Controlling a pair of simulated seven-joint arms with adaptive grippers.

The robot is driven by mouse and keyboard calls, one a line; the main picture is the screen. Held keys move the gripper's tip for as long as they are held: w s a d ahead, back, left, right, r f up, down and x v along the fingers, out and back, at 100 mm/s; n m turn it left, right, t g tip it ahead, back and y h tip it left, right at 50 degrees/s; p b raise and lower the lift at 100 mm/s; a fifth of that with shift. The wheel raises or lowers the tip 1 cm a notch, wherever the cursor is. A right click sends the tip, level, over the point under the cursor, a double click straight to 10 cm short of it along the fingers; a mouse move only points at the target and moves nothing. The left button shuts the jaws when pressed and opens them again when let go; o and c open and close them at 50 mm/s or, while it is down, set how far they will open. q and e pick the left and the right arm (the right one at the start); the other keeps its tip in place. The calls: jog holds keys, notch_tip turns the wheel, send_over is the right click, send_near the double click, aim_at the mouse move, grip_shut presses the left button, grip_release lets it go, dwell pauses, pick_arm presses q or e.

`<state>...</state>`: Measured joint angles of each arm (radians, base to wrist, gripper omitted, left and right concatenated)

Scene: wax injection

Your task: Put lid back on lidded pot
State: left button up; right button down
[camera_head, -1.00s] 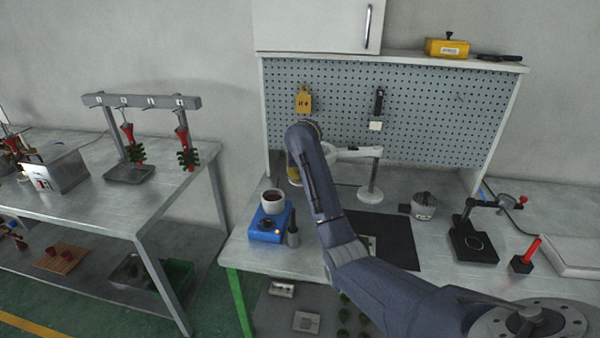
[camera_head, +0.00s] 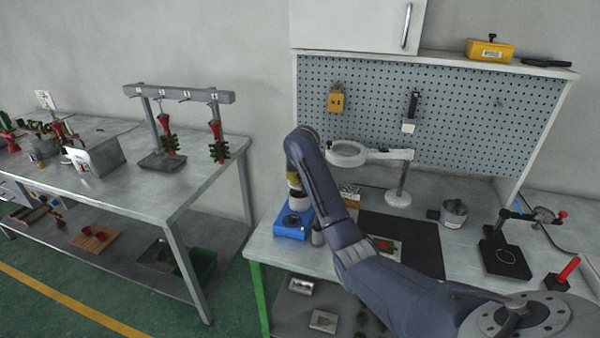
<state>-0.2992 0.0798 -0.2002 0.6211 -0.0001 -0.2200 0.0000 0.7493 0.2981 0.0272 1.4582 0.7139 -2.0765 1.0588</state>
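A small pot (camera_head: 298,203) with dark red contents stands on a blue heater (camera_head: 290,226) at the left end of the workbench. My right arm reaches in from the lower right, and its wrist is bent down above this pot. My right gripper (camera_head: 294,182) is just over the pot's mouth, small and partly hidden by my forearm. I cannot tell whether its fingers are open or shut, or whether it holds a lid. A grey metal pot (camera_head: 453,215) stands farther right. My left gripper is out of view.
A white magnifier lamp (camera_head: 398,195) stands behind my forearm. A dark mat (camera_head: 420,238) lies mid-bench. A black stand (camera_head: 505,257) and red-handled tool (camera_head: 568,270) are at right. A second bench (camera_head: 150,190) with a hanging rack (camera_head: 180,95) stands left, across a gap.

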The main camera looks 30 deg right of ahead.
aim_at(300, 182)
jog(key=shift+f, duration=1.8)
jog(key=shift+f, duration=0.25)
dwell(1.1)
jog(key=c, duration=0.9)
grip_release()
jog(key=shift+r, duration=0.1)
jog(key=shift+r, duration=3.4)
jog(key=shift+c, duration=0.6)
grip_shut()
